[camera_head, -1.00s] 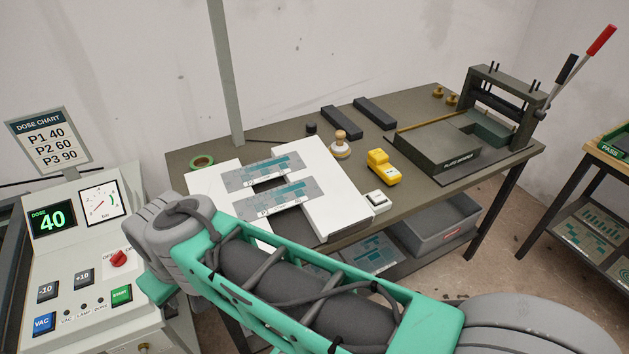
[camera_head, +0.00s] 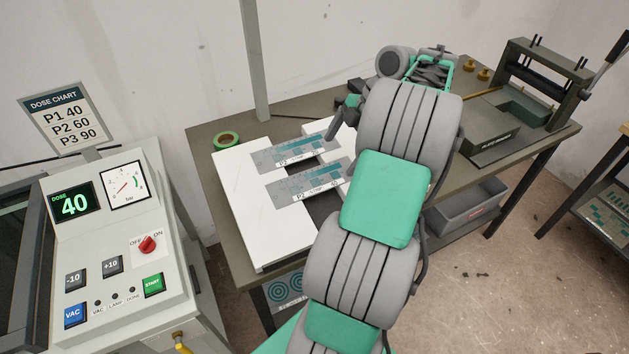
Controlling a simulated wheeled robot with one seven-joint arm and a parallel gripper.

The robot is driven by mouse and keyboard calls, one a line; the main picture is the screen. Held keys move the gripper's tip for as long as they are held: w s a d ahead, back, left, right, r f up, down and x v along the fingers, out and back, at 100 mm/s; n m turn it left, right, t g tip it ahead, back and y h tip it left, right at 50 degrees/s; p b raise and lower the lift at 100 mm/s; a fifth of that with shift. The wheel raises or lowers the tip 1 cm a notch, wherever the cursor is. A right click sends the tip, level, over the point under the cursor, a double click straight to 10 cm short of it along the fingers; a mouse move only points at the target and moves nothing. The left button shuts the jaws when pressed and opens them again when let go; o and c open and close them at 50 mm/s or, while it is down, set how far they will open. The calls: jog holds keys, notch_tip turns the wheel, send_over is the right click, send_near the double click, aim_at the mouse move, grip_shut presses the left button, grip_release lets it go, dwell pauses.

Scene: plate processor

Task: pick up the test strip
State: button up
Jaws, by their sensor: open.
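Two grey strips with blue-green stepped patches lie across two white blocks: a back strip (camera_head: 283,155) and a front strip (camera_head: 295,190). The front strip's label seems to read P2; the back one's label is too small to read surely. A dark gap runs beneath their middles. My gripper (camera_head: 337,128) is partly hidden by my arm, near the back strip's right end. It is open, and I see nothing held. I cannot tell whether it touches the strip.
The left white block (camera_head: 235,190) and a green tape roll (camera_head: 226,140) are on the table's left. A plate bender (camera_head: 535,95) stands at the right. The control console (camera_head: 110,240) showing 40 is at the left. A grey bin (camera_head: 470,208) sits below.

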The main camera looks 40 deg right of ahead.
aim_at(327, 176)
jog(key=x, duration=0.2)
jog(key=b+x, duration=0.1)
jog(key=x, duration=0.2)
jog(key=b+x, duration=0.1)
jog(key=x, duration=0.1)
jog(key=shift+w+d+f, duration=0.1)
jog(key=shift+d+f, duration=0.1)
jog(key=shift+f, duration=0.25)
jog(key=c, duration=1.4)
